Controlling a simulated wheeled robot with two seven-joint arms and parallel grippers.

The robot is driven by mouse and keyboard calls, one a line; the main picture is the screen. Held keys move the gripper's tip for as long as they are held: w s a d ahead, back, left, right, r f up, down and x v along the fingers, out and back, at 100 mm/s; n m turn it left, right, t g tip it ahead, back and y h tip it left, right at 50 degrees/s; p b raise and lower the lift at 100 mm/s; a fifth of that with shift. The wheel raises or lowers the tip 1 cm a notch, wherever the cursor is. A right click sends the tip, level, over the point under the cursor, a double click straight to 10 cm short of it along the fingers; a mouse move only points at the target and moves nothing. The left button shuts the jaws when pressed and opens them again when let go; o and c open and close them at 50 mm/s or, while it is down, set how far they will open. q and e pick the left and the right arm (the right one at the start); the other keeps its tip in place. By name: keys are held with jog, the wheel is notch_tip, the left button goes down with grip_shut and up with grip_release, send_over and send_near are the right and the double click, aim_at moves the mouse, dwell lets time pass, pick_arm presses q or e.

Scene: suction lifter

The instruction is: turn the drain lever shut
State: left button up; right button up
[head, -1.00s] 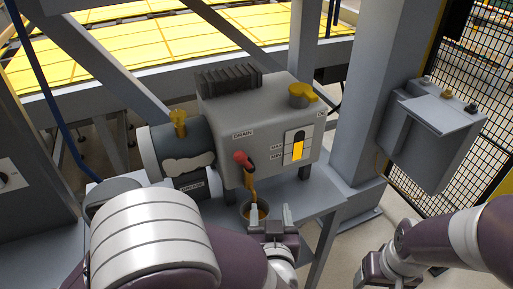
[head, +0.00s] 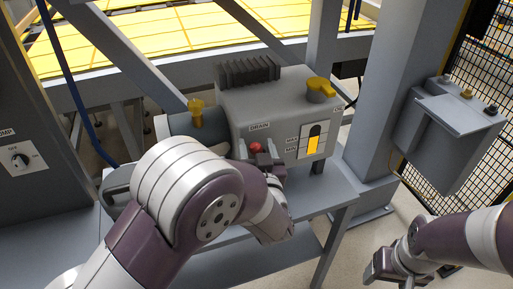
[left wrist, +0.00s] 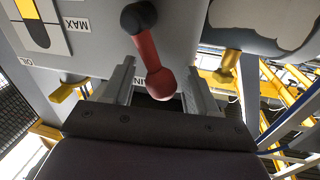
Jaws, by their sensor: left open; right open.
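The drain lever has a red handle with a rounded end and a dark pivot. In the head view its red knob (head: 256,147) shows under the DRAIN label on the grey tank (head: 275,105). In the left wrist view the lever (left wrist: 152,55) lies between the two fingers of my left gripper (left wrist: 157,72). Those fingers are open, one on each side, with gaps visible. My left gripper also shows at the tank's front in the head view (head: 268,157). My left arm hides the drain outlet and the cup below. My right gripper (head: 379,268) is open and empty at lower right, away from the tank.
A sight gauge (head: 313,140) with a yellow level is on the tank's front, right of the lever. A yellow cap (head: 320,88) tops the tank. A grey post (head: 383,90) and a grey box (head: 448,135) stand to the right.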

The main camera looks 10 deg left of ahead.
pick_arm(q)
grip_shut()
jog(key=shift+d+r+p, duration=0.1)
jog(key=shift+r+p, duration=0.1)
jog(key=shift+p, duration=0.15)
jog(key=d+m+p, duration=0.1)
jog(key=m+p, duration=0.1)
jog(key=p, duration=0.1)
jog(key=w+d+r+m+g+p, duration=0.1)
jog(key=m+p, duration=0.1)
jog(key=p, duration=0.2)
jog(key=shift+w, duration=0.15)
jog(key=shift+w+d+f+m+p, duration=0.1)
jog(key=shift+f+m+p, duration=0.1)
jog(key=shift+m+p, duration=0.25)
jog(key=shift+f, duration=0.3)
grip_release()
